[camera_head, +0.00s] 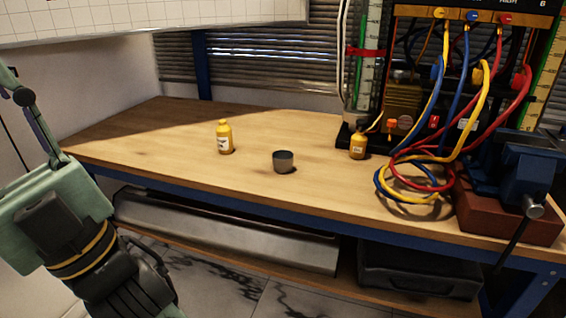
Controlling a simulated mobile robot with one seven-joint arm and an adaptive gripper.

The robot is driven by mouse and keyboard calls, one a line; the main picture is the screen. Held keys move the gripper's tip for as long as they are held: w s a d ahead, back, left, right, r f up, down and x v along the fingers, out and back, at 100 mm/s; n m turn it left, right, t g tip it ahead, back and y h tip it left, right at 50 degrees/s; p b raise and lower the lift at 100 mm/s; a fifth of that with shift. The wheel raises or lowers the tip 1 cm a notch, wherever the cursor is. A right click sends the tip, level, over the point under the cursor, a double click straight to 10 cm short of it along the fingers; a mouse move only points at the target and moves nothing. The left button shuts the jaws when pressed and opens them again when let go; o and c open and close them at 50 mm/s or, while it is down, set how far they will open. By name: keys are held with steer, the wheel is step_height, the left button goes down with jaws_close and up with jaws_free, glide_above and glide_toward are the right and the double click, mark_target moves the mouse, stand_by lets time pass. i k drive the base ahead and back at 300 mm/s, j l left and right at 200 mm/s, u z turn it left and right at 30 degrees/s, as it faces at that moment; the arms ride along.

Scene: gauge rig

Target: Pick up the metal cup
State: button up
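The metal cup (284,162) is a small dark grey cup, standing upright near the middle of the wooden workbench (190,170). Its open rim faces up and nothing touches it. My gripper (135,288) is at the lower left, in front of the bench and well apart from the cup. It is dark, and its fingertips cannot be made out, so I cannot tell whether it is open or shut.
A yellow bottle (224,137) stands left of the cup. Another yellow bottle (358,146) stands to its right, by the gauge rig (408,100). Coiled hoses (422,185) and a blue vise (525,175) fill the right end. The left of the bench is clear.

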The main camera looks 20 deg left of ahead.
mark_target(283, 162)
steer(key=u, duration=0.45)
steer(key=i+l+u, duration=0.15)
steer(key=l+u, duration=0.2)
steer(key=l, duration=0.25)
steer(key=l+u, duration=0.35)
steer(key=l, duration=0.2)
steer(key=l+u, duration=0.1)
steer(key=l, duration=1.5)
steer(key=i, duration=0.05)
